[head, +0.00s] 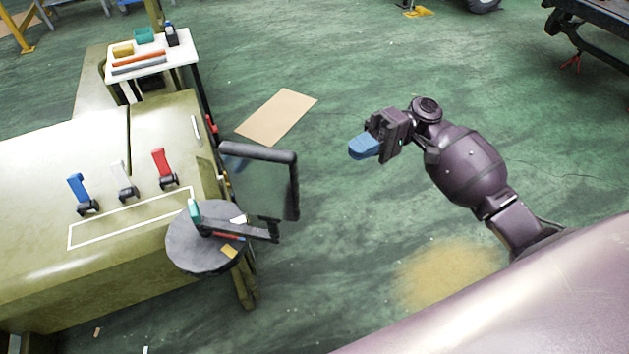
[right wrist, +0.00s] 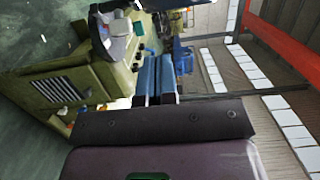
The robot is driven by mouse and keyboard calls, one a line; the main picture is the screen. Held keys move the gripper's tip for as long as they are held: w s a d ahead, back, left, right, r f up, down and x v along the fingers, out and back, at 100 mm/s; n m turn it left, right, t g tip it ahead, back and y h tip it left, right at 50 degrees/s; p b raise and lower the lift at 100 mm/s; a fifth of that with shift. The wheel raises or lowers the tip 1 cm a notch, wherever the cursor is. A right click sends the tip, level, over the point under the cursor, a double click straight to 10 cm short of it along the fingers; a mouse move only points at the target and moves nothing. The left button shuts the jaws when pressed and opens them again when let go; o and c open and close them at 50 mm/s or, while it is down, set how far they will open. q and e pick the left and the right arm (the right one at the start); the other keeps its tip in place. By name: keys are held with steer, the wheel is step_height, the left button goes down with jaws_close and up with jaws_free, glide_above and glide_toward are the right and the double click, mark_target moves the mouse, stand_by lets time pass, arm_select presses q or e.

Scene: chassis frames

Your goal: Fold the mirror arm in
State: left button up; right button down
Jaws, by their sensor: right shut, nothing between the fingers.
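The mirror arm (head: 258,153) is a dark tubular bracket at the right side of the olive chassis (head: 60,160). It sticks out to the right over the floor and bends down at its outer end. A dark, see-through-looking panel hangs inside the bend. My right gripper (head: 364,146), with blue fingertips, is to the right of the mirror arm, with a clear gap between them. It is shut and empty. Its blue fingers (right wrist: 157,76) lie close together in the right wrist view. My left gripper is not in view.
A round grey stool top (head: 185,245) with small items stands below the mirror arm. Blue, white and red levers (head: 163,167) stand on the chassis. A white table (head: 177,50) with trays is behind. Cardboard (head: 277,117) lies on the green floor. Floor around my right gripper is clear.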

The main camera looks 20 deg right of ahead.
steer(key=s+a+p, duration=0.2)
steer(key=s+a, duration=0.3)
steer(key=a, duration=0.7)
steer(key=shift+s+r, duration=0.15)
steer(key=shift+s, duration=0.05)
